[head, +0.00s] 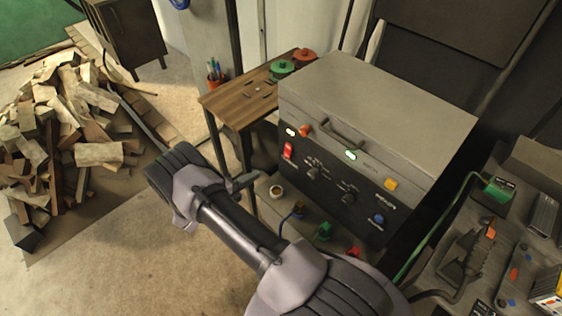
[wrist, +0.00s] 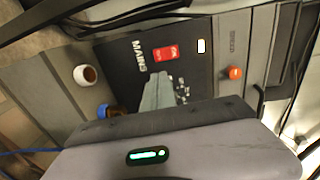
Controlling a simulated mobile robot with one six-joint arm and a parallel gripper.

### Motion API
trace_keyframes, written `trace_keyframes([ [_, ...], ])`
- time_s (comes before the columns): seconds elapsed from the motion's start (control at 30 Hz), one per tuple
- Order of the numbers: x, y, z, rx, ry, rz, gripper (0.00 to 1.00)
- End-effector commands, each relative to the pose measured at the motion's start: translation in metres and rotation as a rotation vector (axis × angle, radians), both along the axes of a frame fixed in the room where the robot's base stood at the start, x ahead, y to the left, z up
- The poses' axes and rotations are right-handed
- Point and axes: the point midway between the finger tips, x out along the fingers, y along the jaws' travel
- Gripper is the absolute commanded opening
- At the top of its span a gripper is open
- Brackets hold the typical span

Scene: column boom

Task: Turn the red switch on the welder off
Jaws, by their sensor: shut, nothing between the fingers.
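The welder (head: 400,100) is a grey box with a black front panel, standing right of centre in the head view. Its red switch (head: 288,150) is at the panel's upper left, below a lit white lamp (head: 291,132). In the wrist view the red switch (wrist: 166,53) lies beside the word MAINS. My gripper (head: 257,176) is left of the panel and a little lower than the switch in the head view. In the wrist view my gripper (wrist: 157,82) has its fingers together and empty, with their tips just below the switch in the picture. Contact cannot be told.
An orange knob (head: 305,130) and a green lamp (head: 351,155) are on the welder's front. A wooden table (head: 235,101) stands behind left. A wood pile (head: 70,140) lies far left.

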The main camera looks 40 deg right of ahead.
Motion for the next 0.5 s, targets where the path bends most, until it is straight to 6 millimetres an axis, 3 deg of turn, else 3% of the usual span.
trace_keyframes([
  [0.27,0.0,-0.004,-0.001,0.001,-0.003,-0.002,0.0],
  [0.5,0.002,-0.048,-0.01,0.002,-0.003,-0.006,0.0],
])
